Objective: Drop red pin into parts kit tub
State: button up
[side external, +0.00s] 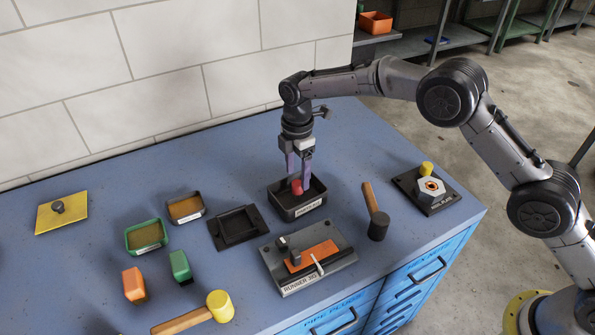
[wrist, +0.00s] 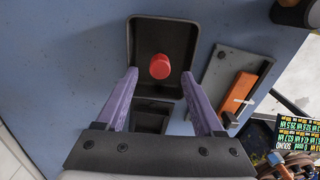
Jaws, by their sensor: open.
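The red pin (side external: 297,187) is at the black parts kit tub (side external: 312,208), within its rim as seen from the side. In the wrist view the red pin (wrist: 160,66) shows as a round red top inside the outline of the tub (wrist: 137,45). My gripper (side external: 299,182) is over the tub with its fingers pointing down. In the wrist view the purple fingers of my gripper (wrist: 165,75) are spread apart, with the pin beyond and between them. I cannot tell whether the pin touches the tub floor.
A black square frame (side external: 238,228) lies left of the tub. A grey fixture with an orange plate (side external: 313,256) stands in front. A mallet (side external: 376,215) and a black base with a hexagonal part (side external: 430,188) are to the right. Green and grey bins (side external: 146,235) stand left.

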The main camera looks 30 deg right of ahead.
jog(key=shift+r, duration=1.45)
jog(key=shift+r, duration=0.1)
notch_tip(320, 180, up, 8)
dwell(0.6)
